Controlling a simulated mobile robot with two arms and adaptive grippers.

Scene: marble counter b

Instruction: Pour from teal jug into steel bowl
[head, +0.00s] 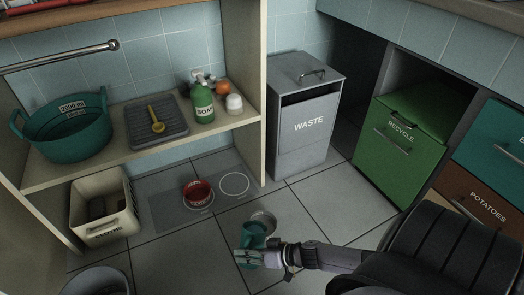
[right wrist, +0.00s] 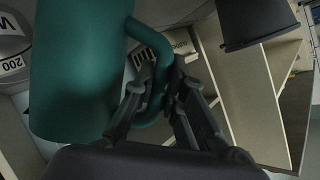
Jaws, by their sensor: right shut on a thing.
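The teal jug (head: 254,235) is at the lower middle of the head view, above the grey tiled floor area. My right gripper (head: 262,257) is shut on its handle; the right wrist view shows the dark fingers (right wrist: 158,92) on the handle beside the large jug body (right wrist: 80,70). The steel bowl (head: 265,217) is just behind the jug in the head view, and the jug hides part of it. A grey rounded thing with "200" lettering (right wrist: 10,45) shows at the left edge of the wrist view, perhaps the bowl. Jug contents are hidden. My left gripper is out of view.
A red pot (head: 198,194) sits on a grey hob plate (head: 170,212) to the left. A cream crate (head: 100,210) stands farther left. A grey waste bin (head: 305,125) and green recycle bin (head: 400,140) stand behind. A shelf holds a teal tub (head: 68,135) and soap bottle (head: 203,103).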

